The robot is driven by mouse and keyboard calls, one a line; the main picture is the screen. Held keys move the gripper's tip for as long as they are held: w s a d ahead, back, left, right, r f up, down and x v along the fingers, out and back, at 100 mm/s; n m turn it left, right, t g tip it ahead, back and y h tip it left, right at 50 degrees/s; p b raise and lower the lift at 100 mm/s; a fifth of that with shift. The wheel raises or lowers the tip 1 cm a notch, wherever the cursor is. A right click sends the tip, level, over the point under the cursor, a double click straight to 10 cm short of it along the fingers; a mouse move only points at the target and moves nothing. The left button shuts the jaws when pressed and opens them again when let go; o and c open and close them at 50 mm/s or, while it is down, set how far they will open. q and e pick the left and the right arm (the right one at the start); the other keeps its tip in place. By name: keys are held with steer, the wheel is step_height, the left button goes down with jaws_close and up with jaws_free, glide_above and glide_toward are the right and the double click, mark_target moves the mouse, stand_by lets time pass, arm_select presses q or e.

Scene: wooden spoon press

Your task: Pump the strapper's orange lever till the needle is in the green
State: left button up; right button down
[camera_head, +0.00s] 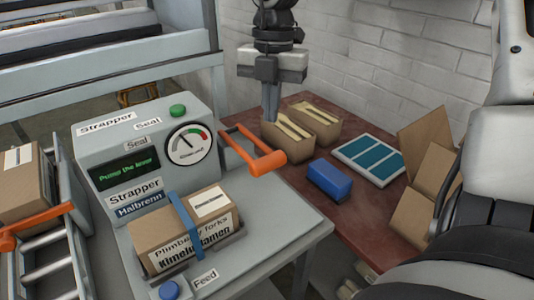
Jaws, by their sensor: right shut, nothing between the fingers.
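The grey strapper (100,150) stands at centre left, its screen (128,170) reading "Pump the lever". Its round gauge (189,145) has a coloured arc with green and red at the upper right; the thin needle appears to point up and left, away from that arc. The orange lever (267,163) sticks out from the strapper's right side, its grip low towards the front. My right gripper (270,118) is shut and empty, pointing down behind the lever and apart from it. My left gripper is out of view.
A strapped cardboard box (185,230) sits on the strapper's bed, near a blue Feed button (169,290). A green button (178,111) tops the machine.

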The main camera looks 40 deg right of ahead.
mark_target(269, 156)
steer(key=shift+f, duration=0.1)
steer(key=shift+f+b, duration=0.45)
steer(key=shift+f, duration=0.1)
steer(key=f+b, duration=0.2)
steer(key=f, duration=0.1)
steer(key=f+b, duration=0.1)
steer(key=f, duration=0.1)
steer(key=shift+s+a, duration=0.15)
steer(key=shift+a, duration=0.1)
steer(key=shift+f, duration=0.35)
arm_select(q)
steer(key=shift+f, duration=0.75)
